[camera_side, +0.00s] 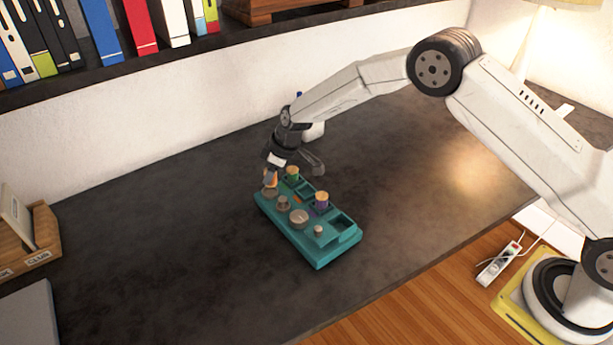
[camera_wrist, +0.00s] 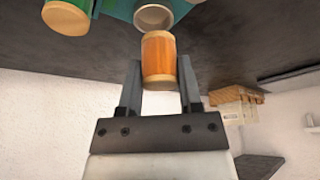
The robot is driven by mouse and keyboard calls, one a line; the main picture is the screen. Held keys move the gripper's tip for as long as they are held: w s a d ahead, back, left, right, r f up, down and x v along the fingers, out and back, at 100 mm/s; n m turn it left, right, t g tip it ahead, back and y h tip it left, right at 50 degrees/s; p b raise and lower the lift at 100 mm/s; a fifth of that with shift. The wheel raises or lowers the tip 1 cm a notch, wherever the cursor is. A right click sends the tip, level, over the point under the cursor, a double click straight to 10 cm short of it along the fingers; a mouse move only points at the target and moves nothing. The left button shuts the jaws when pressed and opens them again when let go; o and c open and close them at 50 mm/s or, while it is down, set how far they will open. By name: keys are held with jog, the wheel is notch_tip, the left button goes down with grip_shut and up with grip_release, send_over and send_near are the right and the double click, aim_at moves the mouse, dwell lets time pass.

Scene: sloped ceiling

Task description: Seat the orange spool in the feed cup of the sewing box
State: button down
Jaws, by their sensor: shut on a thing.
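The orange spool (camera_wrist: 158,58), with pale wooden ends, is between the fingers of my gripper (camera_wrist: 160,84) in the wrist view. My gripper is shut on it. In the side view the spool (camera_side: 270,177) is at the far left corner of the teal sewing box (camera_side: 318,261), and my gripper (camera_side: 271,172) partly hides it. A round cup with a pale rim (camera_wrist: 154,16) shows just beyond the spool's far end in the wrist view. The spool looks outside and above this cup; whether they touch I cannot tell.
A green spool (camera_side: 292,173) and a purple spool (camera_side: 321,200) stand in the box, with several round parts and open compartments beside them. The dark tabletop (camera_side: 150,240) around the box is clear. A wooden holder (camera_side: 30,240) stands at the left edge.

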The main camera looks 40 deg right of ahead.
jog(key=shift+w+f, duration=0.15)
jog(key=shift+f, duration=0.05)
jog(key=shift+w+a+f, duration=0.1)
jog(key=shift+w+f, duration=0.15)
jog(key=shift+f, duration=1.6)
jog(key=shift+f, duration=0.15)
jog(key=shift+c, duration=1.4)
grip_release()
